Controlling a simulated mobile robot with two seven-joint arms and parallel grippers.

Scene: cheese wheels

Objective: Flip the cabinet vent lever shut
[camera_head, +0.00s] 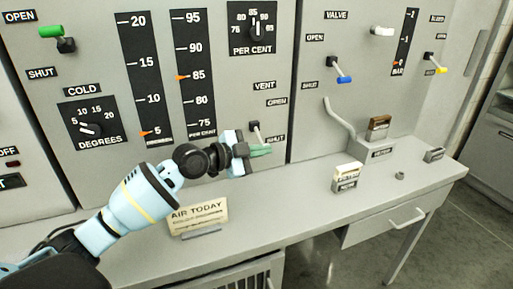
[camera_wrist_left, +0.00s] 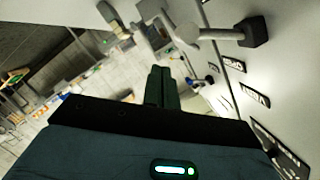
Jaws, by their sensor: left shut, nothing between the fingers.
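The vent lever (camera_head: 255,127) is on the cabinet front beside the OPEN and SHUT labels. Its dark mount sits on the panel, and its pale stem slants down and out toward the SHUT label (camera_head: 275,139). My left gripper (camera_head: 262,151) is just below the lever, its green fingers shut and empty. In the left wrist view the closed fingers (camera_wrist_left: 163,88) show below the lever's pale stem (camera_wrist_left: 215,34) and black mount. A gap shows there between fingertips and stem; contact is not clear. The lever's outer end is partly hidden in the head view. My right gripper is not in view.
The VENT label (camera_head: 264,85) sits above the lever. An AIR TODAY card (camera_head: 198,216) stands on the counter below my left arm. A blue-tipped valve lever (camera_head: 341,72) is to the right, above a bent pipe (camera_head: 339,117). The counter (camera_head: 285,200) is clear below the gripper.

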